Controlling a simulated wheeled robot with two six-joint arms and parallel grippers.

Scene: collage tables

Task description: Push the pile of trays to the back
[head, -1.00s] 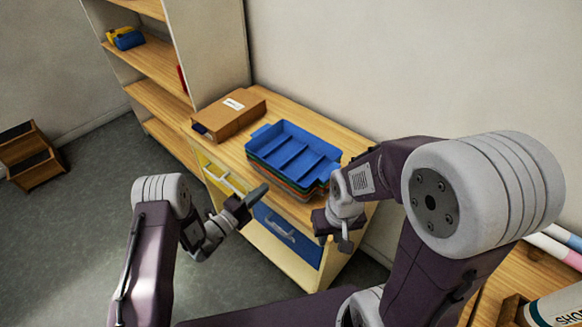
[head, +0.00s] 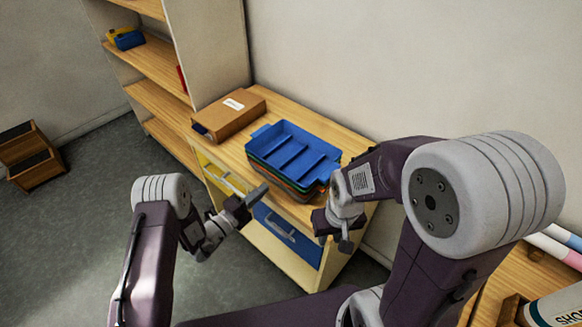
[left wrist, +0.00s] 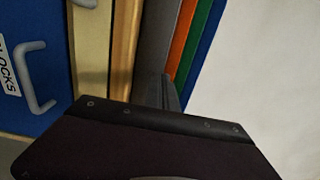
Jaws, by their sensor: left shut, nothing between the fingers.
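The pile of trays sits on top of the wooden cabinet, a blue tray (head: 290,148) uppermost with green, orange and grey trays beneath it. Their edges show as stripes in the left wrist view, the orange one (left wrist: 183,40) beside the grey one. My left gripper (head: 262,190) is shut and empty at the cabinet's front edge, close to the front of the pile. Its fingers (left wrist: 169,92) show near the grey tray; I cannot tell whether they touch it. My right gripper (head: 345,245) hangs to the right of the pile; its fingers are too unclear to read.
A brown cardboard box (head: 230,113) lies left of the pile on the cabinet top (head: 263,102). A wall stands behind. A shelf unit (head: 157,62) rises at the left. Drawers with handles, one blue (head: 287,236), are below the pile.

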